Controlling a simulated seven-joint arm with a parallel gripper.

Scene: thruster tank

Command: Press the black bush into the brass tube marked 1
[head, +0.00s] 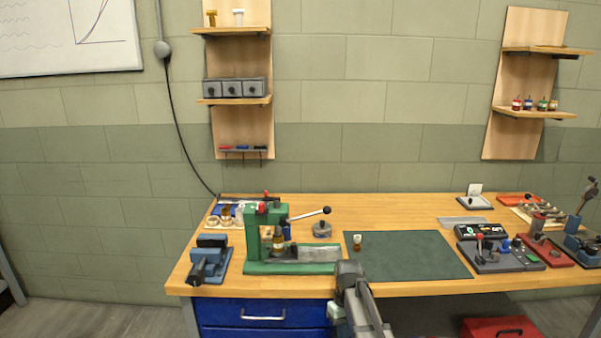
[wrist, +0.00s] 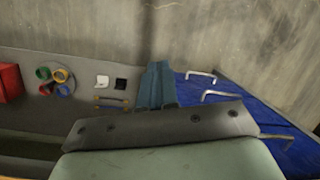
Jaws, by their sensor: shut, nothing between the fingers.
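A green arbor press (head: 265,238) with a black-knobbed lever stands near the left of the bench in the head view. A small brass-coloured piece (head: 278,243) sits under its ram, with a dark part above it. I cannot pick out the black bush for certain. My gripper (wrist: 160,125) is shut and empty, low at the bench's front edge. It is apart from the press and the brass pieces, and its fingertips are not clear.
A blue vise (head: 209,260) stands left of the press. Ring-shaped brass parts (head: 226,215) lie behind it. The green mat (head: 415,255) is mostly bare. Toggle fixtures and a grey control box (head: 500,256) crowd the right. Blue drawers (head: 262,314) are under the bench.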

